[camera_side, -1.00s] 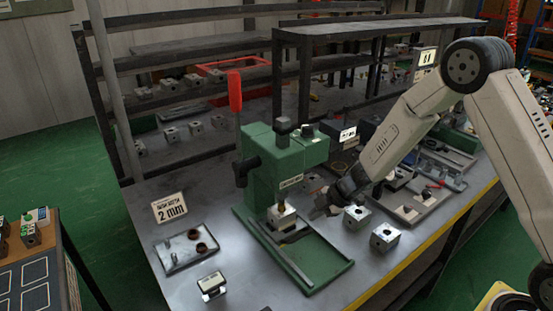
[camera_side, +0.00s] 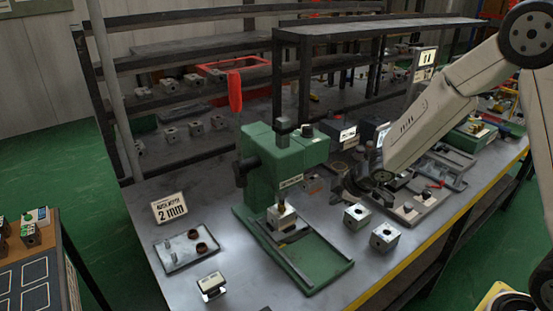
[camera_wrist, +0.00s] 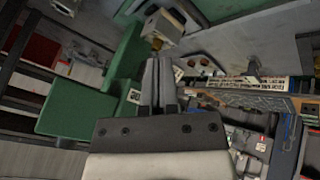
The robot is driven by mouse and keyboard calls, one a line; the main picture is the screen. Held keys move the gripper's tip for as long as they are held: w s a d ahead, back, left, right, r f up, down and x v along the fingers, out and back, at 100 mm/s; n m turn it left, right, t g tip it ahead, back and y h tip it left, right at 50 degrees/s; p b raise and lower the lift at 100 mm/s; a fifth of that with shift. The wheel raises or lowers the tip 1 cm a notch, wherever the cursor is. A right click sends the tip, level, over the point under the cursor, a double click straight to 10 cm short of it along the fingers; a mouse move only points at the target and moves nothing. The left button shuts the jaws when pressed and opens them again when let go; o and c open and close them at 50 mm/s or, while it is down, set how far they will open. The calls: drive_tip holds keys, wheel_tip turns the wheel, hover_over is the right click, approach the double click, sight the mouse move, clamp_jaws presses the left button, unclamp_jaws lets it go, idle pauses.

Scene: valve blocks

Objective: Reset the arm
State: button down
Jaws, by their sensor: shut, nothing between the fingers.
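My gripper (camera_wrist: 158,85) is shut with nothing in it, its two fingers together in the wrist view. In the side view my arm reaches in from the right, and its dark wrist end hangs over the bench just right of the green press (camera_side: 285,165); the fingertips are hard to make out there. The press also shows in the wrist view (camera_wrist: 85,100). A valve block (camera_side: 281,216) sits on the press base under the ram, and it appears near the top of the wrist view (camera_wrist: 162,28). Two more valve blocks (camera_side: 357,216) (camera_side: 384,237) stand on the bench right of the press.
A small tray (camera_side: 187,249) with two brown rings lies at the bench's left, near a "2 mm" sign (camera_side: 170,208). Further fixtures (camera_side: 415,200) stand along the right. A dark shelf (camera_side: 380,30) rises behind. Bare bench (camera_side: 240,285) shows at the front.

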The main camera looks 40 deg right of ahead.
drive_tip(key=s+a+r+m+g, duration=0.1)
drive_tip(key=s+m+g, duration=0.1)
drive_tip(key=s+m, duration=0.3)
drive_tip(key=s+r+m+g, duration=0.2)
drive_tip(key=s+m, duration=0.2)
drive_tip(key=s, duration=0.7)
drive_tip(key=shift+s+a+r+m+h, duration=0.15)
drive_tip(key=shift+s+a+m+h, duration=0.05)
drive_tip(key=shift+a+m+h, duration=0.2)
